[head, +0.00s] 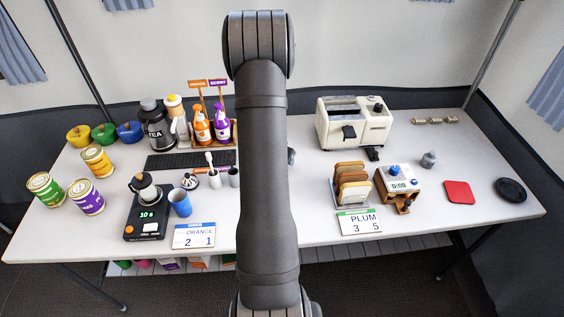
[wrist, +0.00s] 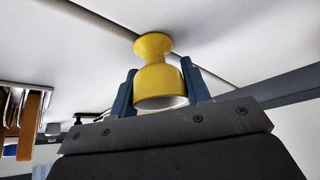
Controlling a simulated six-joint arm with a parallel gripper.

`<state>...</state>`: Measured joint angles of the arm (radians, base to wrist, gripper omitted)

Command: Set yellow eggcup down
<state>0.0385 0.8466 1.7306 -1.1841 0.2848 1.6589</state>
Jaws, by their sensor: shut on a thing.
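The yellow eggcup (wrist: 155,78) is between the two blue fingers of my gripper (wrist: 159,66) in the wrist view. My gripper is shut on its body. The wrist picture appears upside down, with the white table top (wrist: 220,30) at the top. The eggcup's flared foot points toward the table and its open rim faces away from it. I cannot tell whether the foot touches the table.

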